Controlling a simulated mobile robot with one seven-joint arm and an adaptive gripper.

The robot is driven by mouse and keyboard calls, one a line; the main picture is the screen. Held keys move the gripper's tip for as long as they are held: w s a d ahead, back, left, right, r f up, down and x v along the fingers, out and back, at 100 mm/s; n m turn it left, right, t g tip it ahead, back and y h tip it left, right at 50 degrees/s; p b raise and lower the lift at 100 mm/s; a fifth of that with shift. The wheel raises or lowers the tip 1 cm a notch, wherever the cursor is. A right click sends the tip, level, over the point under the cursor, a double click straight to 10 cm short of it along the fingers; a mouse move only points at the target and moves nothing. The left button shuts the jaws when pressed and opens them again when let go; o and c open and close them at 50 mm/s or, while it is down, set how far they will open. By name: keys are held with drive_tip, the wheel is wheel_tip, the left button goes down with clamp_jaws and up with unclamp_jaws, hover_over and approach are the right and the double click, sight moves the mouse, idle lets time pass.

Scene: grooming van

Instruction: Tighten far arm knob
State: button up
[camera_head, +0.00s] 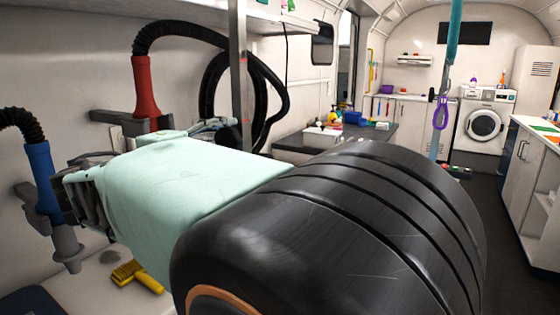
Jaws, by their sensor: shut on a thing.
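My own arm, with a big black ribbed joint and a mint-green link, fills the lower middle of the head view. No knob can be made out. A silver upright post (238,75) stands behind the mint link, and its lower end is hidden. A teal post (455,35) with a hanging purple loop (441,112) stands to the right, beyond the black joint.
A dark table (296,146) behind my arm bears a blue bin (352,117) and small items. Red (145,88) and blue (42,178) hose nozzles are at left, above a yellow brush (137,276). A washer (484,122) stands at the back. Dark floor shows at right.

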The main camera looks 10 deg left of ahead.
drive_tip(key=shift+f+m+b, duration=0.1)
drive_tip(key=shift+m+b, duration=1.7)
drive_tip(key=shift+b, duration=0.25)
drive_tip(key=o, duration=1.2)
drive_tip(key=v, duration=1.2)
